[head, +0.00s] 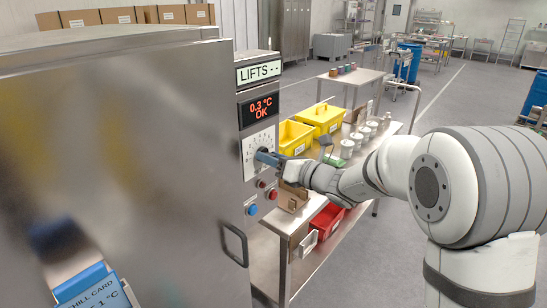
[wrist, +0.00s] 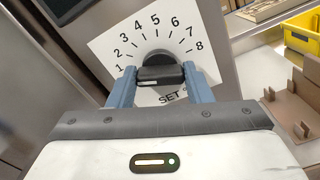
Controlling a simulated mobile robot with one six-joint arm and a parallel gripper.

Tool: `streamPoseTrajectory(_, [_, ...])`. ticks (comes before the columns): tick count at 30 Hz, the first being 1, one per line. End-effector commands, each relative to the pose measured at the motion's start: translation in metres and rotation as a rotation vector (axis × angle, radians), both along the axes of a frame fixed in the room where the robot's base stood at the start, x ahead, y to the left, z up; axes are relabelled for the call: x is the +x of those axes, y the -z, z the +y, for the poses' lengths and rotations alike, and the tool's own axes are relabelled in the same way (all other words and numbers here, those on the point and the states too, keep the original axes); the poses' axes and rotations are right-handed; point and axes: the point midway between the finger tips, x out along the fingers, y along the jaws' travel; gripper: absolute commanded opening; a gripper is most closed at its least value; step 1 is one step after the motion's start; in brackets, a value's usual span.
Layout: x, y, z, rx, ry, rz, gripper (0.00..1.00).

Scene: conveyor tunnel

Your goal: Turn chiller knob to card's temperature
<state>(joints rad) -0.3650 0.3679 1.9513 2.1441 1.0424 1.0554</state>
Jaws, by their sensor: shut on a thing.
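The black chiller knob (wrist: 158,60) sits on a white dial plate (wrist: 112,45) with numbers 1 to 8 and "SET" below. My gripper (wrist: 160,74) has its two blue-grey fingers closed on either side of the knob; its pointer is not clear. In the head view my gripper (head: 268,158) reaches the dial plate (head: 249,147) on the steel machine's control column. A red display (head: 262,107) reads "0.3 °C OK". The blue chill card (head: 92,290) at the lower left shows "1 °C"; its start is cut or blurred.
Blue (head: 252,210) and red (head: 272,194) buttons sit below the dial. A door handle (head: 233,243) juts out lower down. A cart (head: 300,265) with yellow bins (head: 321,117) and a red bin (head: 327,220) stands close to the right.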

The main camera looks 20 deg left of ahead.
Motion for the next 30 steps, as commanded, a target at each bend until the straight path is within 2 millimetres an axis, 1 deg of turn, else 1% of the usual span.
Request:
streamPoseTrajectory(7, [-0.001, 0.001, 0.0, 0.001, -0.002, 0.002, 0.23])
streamPoseTrajectory(8, [-0.001, 0.001, 0.0, 0.001, -0.002, 0.002, 0.46])
streamPoseTrajectory(15, [0.0, 0.0, 0.0, 0.0, -0.001, 0.001, 0.66])
streamPoseTrajectory(16, [0.0, 0.0, 0.0, 0.0, -0.001, 0.001, 0.67])
streamPoseTrajectory(24, [-0.001, 0.001, -0.003, 0.0, 0.0, 0.0, 0.67])
streamPoseTrajectory(26, [-0.003, 0.001, -0.008, 0.0, 0.0, 0.0, 0.67])
streamPoseTrajectory(30, [-0.012, 0.003, -0.029, 0.0, 0.003, 0.001, 0.67])
